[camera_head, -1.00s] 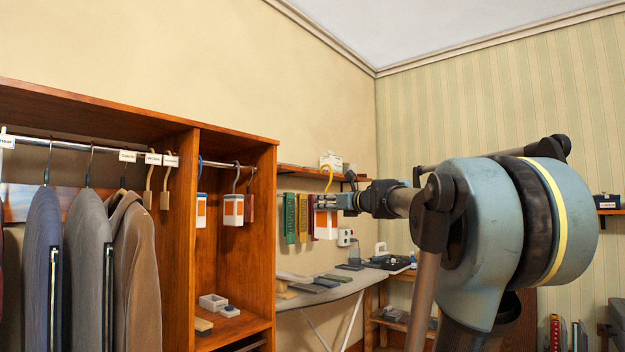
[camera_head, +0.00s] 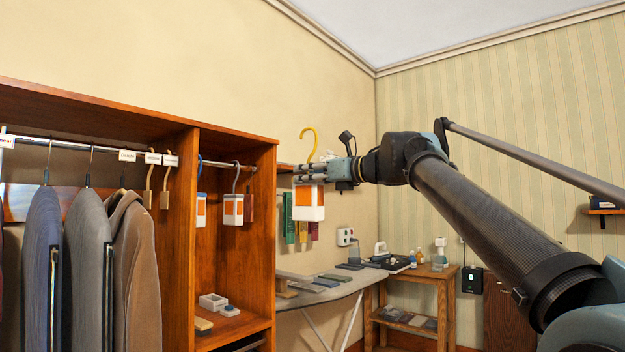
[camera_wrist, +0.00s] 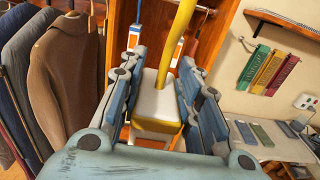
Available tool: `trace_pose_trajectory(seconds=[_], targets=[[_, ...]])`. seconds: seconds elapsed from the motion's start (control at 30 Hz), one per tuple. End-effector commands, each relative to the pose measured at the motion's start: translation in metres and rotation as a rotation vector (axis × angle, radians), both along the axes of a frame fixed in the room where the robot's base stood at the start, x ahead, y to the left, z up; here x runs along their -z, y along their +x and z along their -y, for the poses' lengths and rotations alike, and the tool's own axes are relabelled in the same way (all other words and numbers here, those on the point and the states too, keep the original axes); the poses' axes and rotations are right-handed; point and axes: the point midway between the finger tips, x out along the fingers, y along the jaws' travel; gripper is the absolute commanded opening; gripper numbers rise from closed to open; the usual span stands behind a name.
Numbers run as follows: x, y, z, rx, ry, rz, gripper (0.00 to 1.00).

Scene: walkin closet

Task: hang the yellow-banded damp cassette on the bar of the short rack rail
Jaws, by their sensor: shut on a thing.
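The yellow-banded damp cassette, a white box with an orange panel and a yellow hook, is in my gripper; its body (camera_head: 309,208) and hook (camera_head: 309,140) show in the head view. My gripper (camera_head: 312,176) is shut on it, to the right of the cabinet. In the wrist view the cassette (camera_wrist: 157,103) sits between the fingers, its yellow hook rising from its top. The short rack rail (camera_head: 222,164) crosses the right cabinet bay. A blue-hooked cassette (camera_head: 201,210) and a grey-hooked cassette (camera_head: 233,209) hang on it, with a small brown block (camera_head: 249,206) to their right.
The cabinet's right side panel (camera_head: 262,230) stands between the rail and the held cassette. Jackets (camera_head: 90,260) hang in the left bay. A wall shelf with coloured hanging strips (camera_head: 288,218) is behind my gripper. An ironing board (camera_head: 325,290) lies below.

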Motion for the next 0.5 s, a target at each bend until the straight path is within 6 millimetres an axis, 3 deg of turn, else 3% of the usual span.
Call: trace_pose_trajectory(seconds=[0.5], targets=[[0.000,0.027,-0.032,-0.004,0.000,0.000,0.00]])
